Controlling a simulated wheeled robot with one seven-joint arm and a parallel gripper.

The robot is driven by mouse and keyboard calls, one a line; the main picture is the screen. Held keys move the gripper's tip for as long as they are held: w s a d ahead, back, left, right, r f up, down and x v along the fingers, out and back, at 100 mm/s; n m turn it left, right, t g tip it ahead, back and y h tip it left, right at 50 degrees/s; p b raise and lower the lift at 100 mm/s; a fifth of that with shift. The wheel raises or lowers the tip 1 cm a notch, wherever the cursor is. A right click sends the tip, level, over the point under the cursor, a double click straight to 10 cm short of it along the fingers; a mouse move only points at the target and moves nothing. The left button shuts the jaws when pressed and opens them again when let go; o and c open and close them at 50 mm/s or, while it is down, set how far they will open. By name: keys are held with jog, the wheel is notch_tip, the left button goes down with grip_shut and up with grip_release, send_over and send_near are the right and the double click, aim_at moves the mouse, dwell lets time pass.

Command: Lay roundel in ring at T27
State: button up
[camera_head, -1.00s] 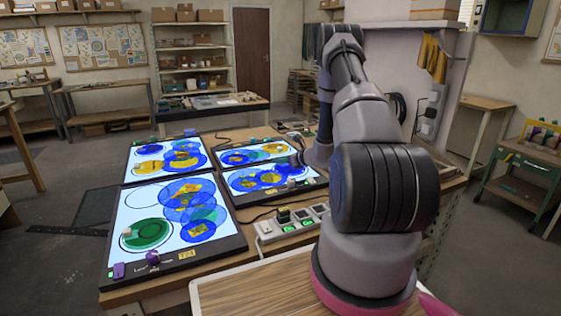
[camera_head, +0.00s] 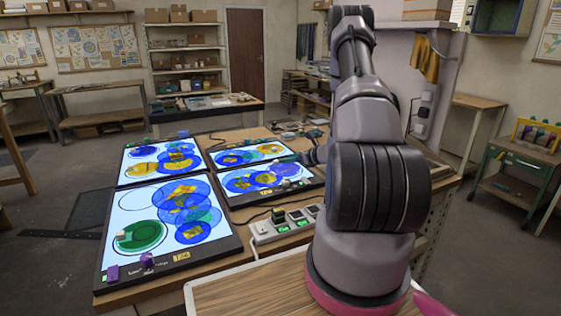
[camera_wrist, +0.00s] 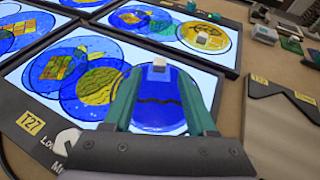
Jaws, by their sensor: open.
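In the wrist view, the light panel marked T27 (camera_wrist: 32,124) runs under my gripper (camera_wrist: 158,74). A deep blue roundel (camera_wrist: 158,118) with a small pale knob (camera_wrist: 159,63) shows between my green fingers, towards the panel's right end. The fingers are open, one on each side of the knob. The roundel appears to lie flat on the panel; the fingers and gripper body hide parts of its edge, so I cannot tell how it fits its ring.
Patterned blue and yellow discs (camera_wrist: 100,85) overlap to the left on the same panel. Another panel (camera_wrist: 233,70) lies beyond, with a knobbed yellow disc (camera_wrist: 205,36). In the head view, a power strip (camera_head: 284,224) lies before the panels. Small loose items lie at the wrist view's right.

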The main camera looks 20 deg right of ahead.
jog(key=v, duration=0.2)
jog(key=shift+s+d+r, duration=0.1)
jog(key=shift+s, duration=0.1)
jog(key=shift+s+r, duration=0.2)
jog(key=s+a+r+n+g+y, duration=0.25)
jog(key=s+a+r+n, duration=0.25)
jog(key=a+r+n, duration=0.5)
jog(key=s+a+r+n+g+y, duration=0.2)
jog(key=s+a+r+n+g, duration=0.2)
jog(key=a+r, duration=0.7)
jog(key=s+r+n+h, duration=0.4)
jog(key=s+r+n, duration=0.2)
jog(key=s, duration=0.5)
jog(key=s+r+n+t+h, duration=0.1)
jog(key=s+r+n+h, duration=0.3)
jog(key=s+r+n, duration=0.3)
jog(key=shift+s+d+r, duration=0.3)
jog(key=shift+s+r, duration=0.8)
jog(key=shift+s, duration=1.3)
jog(key=shift+t, duration=0.25)
